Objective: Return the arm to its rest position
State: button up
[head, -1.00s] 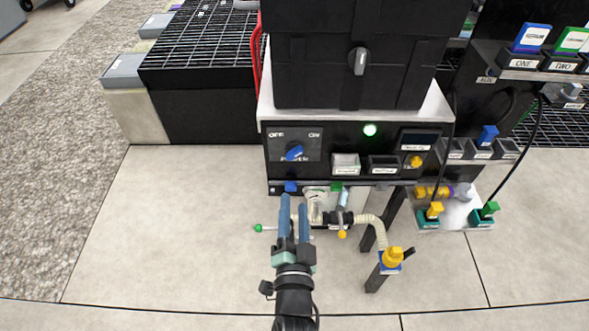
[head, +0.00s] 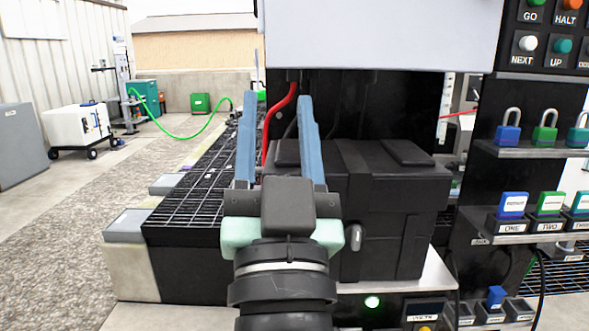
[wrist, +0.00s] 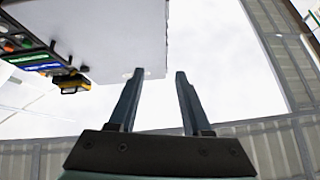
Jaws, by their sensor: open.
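My gripper (head: 282,108) stands upright in the middle of the head view, its two blue fingers pointing up, apart and with nothing between them. Part of the black tote (head: 395,215) is hidden behind it. In the wrist view my gripper (wrist: 158,75) also shows open and empty against the bright sky. The pale panel (wrist: 115,35) fills the upper left of that view, close to the left finger. I cannot tell whether any part of the arm touches the things behind it.
A grey panel (head: 380,40) hangs above the tote. Shelves with padlocks (head: 545,135) and labelled blocks (head: 512,205) stand at right. A metal grating (head: 195,190) lies left of the tote.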

jog(key=s+d+r+n+t+h, duration=0.1)
jog(key=s+d+r+t, duration=0.1)
jog(key=s+r, duration=0.7)
notch_tip(320, 180, up, 25)
jog(key=w+p, duration=0.1)
jog(key=p, duration=2.4)
jog(key=shift+a+p, duration=0.3)
jog(key=shift+p, duration=0.05)
jog(key=shift+r, duration=0.1)
